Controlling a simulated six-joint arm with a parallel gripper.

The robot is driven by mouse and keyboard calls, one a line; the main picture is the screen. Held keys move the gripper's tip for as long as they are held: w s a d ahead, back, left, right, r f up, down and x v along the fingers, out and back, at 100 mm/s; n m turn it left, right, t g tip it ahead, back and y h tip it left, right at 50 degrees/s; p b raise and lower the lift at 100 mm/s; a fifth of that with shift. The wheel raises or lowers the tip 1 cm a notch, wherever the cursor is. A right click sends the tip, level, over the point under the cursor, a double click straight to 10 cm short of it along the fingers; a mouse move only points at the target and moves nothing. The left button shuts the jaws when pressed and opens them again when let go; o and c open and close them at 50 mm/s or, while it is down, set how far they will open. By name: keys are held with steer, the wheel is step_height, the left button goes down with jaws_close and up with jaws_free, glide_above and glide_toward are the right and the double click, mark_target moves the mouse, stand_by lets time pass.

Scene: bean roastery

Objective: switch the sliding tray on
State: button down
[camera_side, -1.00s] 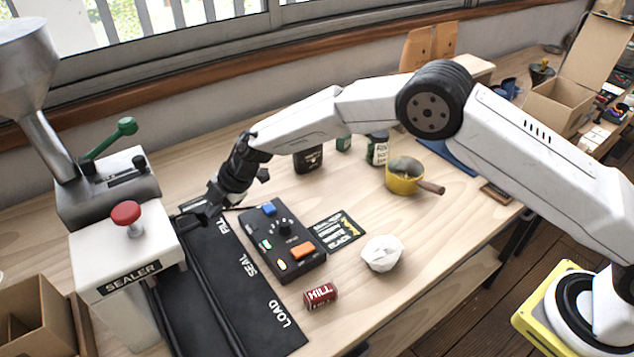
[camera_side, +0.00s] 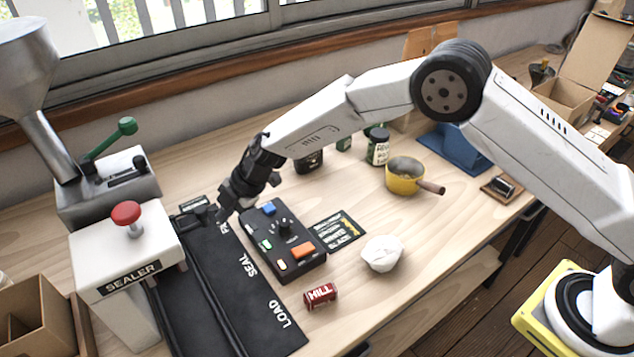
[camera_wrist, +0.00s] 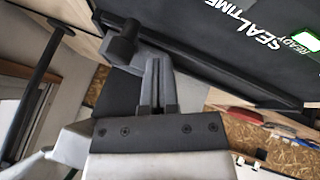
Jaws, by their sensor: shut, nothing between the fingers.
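The black track (camera_side: 215,290) runs along the bench, marked LOAD and SEAL; my gripper partly covers its far label. A small dark block (camera_side: 193,204) with pale marks sits at the track's far end; I cannot tell if it is the sliding tray. A black control box (camera_side: 264,243) beside the track carries a dial, a blue button, an orange button and small lights. My gripper (camera_side: 222,212) is shut and empty over the track's far end, left of the box. In the wrist view, its fingers (camera_wrist: 159,83) are together near a dark peg (camera_wrist: 124,38).
The white sealer (camera_side: 125,252) with its red knob stands left of the track. A red can (camera_side: 320,295), crumpled white paper (camera_side: 382,253) and a black card (camera_side: 337,230) lie to the right. A yellow pot (camera_side: 402,180) and jar (camera_side: 377,150) stand farther back.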

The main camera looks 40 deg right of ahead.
steer(key=shift+s+d, duration=0.2)
steer(key=shift+s, duration=0.2)
steer(key=shift+s+d+r, duration=0.15)
steer(key=shift+d+r, duration=0.05)
steer(key=shift+r, duration=0.05)
steer(key=v, duration=0.9)
steer(key=shift+r, duration=0.15)
steer(key=shift+d+r, duration=0.1)
steer(key=shift+d, duration=0.15)
steer(key=s+d+r+m+t+h, duration=0.2)
steer(key=d+m+t, duration=0.1)
steer(key=d+m, duration=0.5)
steer(key=s+d+r+m+t+h, duration=0.25)
steer(key=d+m, duration=0.25)
steer(key=d, duration=0.5)
steer(key=s+d+f+m+g, duration=0.1)
steer(key=s+d+m+g, duration=0.1)
steer(key=s, duration=0.4)
steer(key=s+d+f+m+g+h, duration=0.1)
steer(key=s+d+f+m+g, duration=0.1)
steer(key=s, duration=0.5)
steer(key=s+d+f+m+g+h, duration=0.1)
steer(key=s+d+m+g, duration=0.1)
steer(key=s+m, duration=0.3)
steer(key=shift+s+d+f, duration=0.3)
steer(key=shift+s+d, duration=0.55)
steer(key=shift+s, duration=0.2)
